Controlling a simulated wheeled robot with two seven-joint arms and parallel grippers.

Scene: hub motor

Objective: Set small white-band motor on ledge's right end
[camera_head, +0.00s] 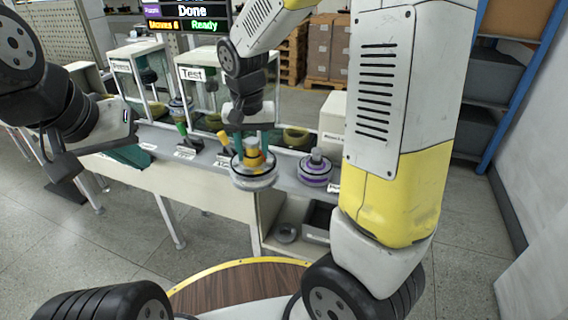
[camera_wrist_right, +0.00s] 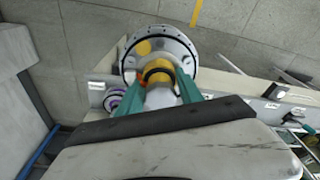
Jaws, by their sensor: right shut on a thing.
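A motor with a pale round body, a white band and a yellow-orange hub (camera_head: 253,181) hangs from my right gripper (camera_head: 252,140), at or just in front of the ledge's edge. In the right wrist view the green fingers (camera_wrist_right: 162,88) are shut on the hub of this motor (camera_wrist_right: 182,45). The grey ledge (camera_head: 207,169) runs along the bench below the stations. A purple-banded motor (camera_head: 316,170) sits towards its right end; it also shows in the wrist view (camera_wrist_right: 113,99). My left gripper (camera_head: 62,168) is at the far left, away from the ledge; its opening is unclear.
Clear-walled stations stand behind the ledge, one marked Test (camera_head: 193,73). A yellow-and-green upright tool (camera_head: 223,143) stands left of the held motor. A white box (camera_head: 332,118) is behind the purple-banded motor. Grey bins (camera_head: 318,222) sit beneath the ledge.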

